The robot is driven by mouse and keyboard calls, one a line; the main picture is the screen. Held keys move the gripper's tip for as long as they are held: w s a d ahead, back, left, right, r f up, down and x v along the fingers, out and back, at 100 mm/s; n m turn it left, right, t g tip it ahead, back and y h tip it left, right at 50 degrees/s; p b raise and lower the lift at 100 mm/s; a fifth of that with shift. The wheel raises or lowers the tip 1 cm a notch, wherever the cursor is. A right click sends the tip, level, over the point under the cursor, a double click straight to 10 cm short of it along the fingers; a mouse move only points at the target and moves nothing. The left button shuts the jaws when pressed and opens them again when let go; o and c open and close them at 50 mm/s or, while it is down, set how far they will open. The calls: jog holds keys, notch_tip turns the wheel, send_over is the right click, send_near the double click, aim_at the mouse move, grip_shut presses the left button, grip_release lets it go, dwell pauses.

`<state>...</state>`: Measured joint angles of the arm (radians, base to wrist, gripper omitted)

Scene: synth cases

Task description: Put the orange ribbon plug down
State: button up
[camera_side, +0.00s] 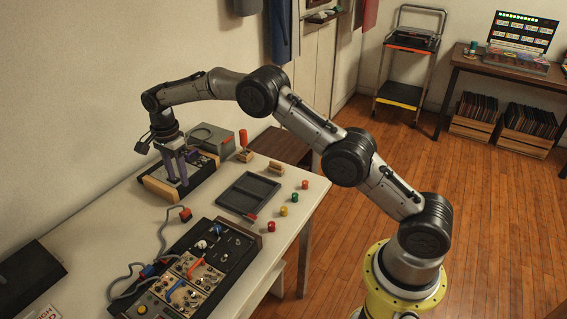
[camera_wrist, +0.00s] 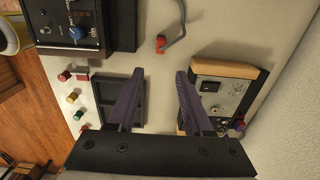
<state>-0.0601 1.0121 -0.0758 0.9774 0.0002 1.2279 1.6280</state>
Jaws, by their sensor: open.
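The orange ribbon plug (camera_side: 185,213) lies on the pale table, at the end of a grey cable that curves back to the black synth case (camera_side: 228,241). In the wrist view the plug (camera_wrist: 161,44) shows beyond the fingertips, near the top middle. My gripper (camera_side: 178,183) has purple fingers and is over the wooden-sided synth box (camera_side: 157,190). In the wrist view my gripper (camera_wrist: 160,72) is open, with nothing between the fingers. The plug is apart from the fingers.
A dark divided tray (camera_side: 248,193) lies right of the wooden-sided box. Several small coloured knobs or caps (camera_side: 283,211) stand near the table's right edge. A grey box (camera_side: 210,137) and a red-handled tool (camera_side: 243,138) stand behind. Bare table surrounds the plug.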

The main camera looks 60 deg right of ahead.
jog(key=s+d+r+n+t, duration=0.25)
jog(key=s+r+n, duration=0.55)
jog(key=s+r, duration=1.05)
jog(key=s+d+n+t, duration=0.1)
jog(key=s+n+t, duration=0.2)
jog(key=s+n, duration=0.7)
jog(key=s, duration=1.5)
jog(key=shift+s+f, duration=0.3)
jog(key=shift+f, duration=0.05)
